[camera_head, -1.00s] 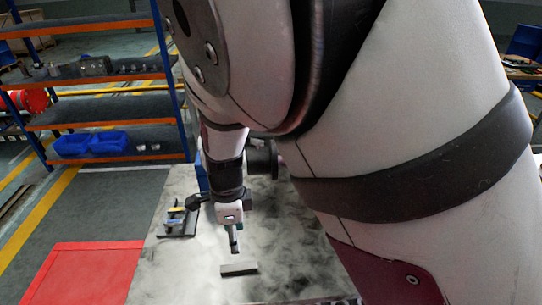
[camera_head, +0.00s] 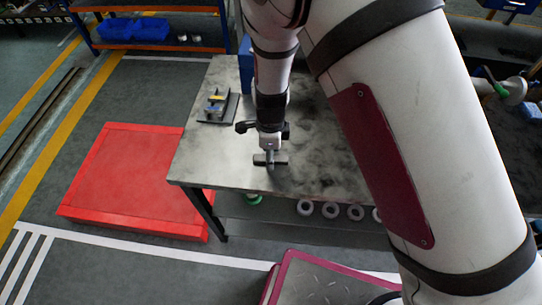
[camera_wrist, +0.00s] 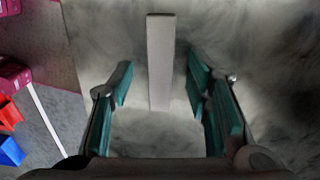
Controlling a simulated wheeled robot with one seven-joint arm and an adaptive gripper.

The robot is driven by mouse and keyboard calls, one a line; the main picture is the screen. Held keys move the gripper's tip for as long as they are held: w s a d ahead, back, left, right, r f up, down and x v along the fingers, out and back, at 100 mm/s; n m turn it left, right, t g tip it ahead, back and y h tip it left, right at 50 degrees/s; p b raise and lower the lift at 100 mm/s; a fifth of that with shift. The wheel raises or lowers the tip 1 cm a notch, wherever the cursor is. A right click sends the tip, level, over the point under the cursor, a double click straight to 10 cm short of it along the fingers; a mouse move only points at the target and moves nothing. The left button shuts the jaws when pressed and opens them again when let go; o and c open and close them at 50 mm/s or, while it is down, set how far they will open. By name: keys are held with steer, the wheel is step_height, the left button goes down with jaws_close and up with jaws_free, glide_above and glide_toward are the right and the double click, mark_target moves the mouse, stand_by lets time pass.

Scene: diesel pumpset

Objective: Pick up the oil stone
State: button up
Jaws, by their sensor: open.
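The oil stone (camera_wrist: 160,60) is a plain grey bar lying on the grey metal table (camera_head: 215,160). In the wrist view it runs lengthwise, up from between my fingers, with its near end between the fingertip pads. My gripper (camera_wrist: 158,88) is open, with a green-padded finger on each side of the bar and a gap to both. In the head view my gripper (camera_head: 270,156) points down over the stone (camera_head: 259,158), near the table's front edge, and covers its middle. Whether the fingers are level with the stone is hard to tell.
A dark tray with small tools (camera_head: 217,106) lies at the table's back left. A red platform (camera_head: 140,180) is on the floor to the left. Several grey rings (camera_head: 330,211) sit on the lower shelf. A blue-and-orange rack (camera_head: 150,43) stands behind.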

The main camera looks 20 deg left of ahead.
steer(key=shift+f, duration=0.35)
steer(key=shift+c, duration=0.5)
jaws_close()
steer(key=shift+r, duration=0.15)
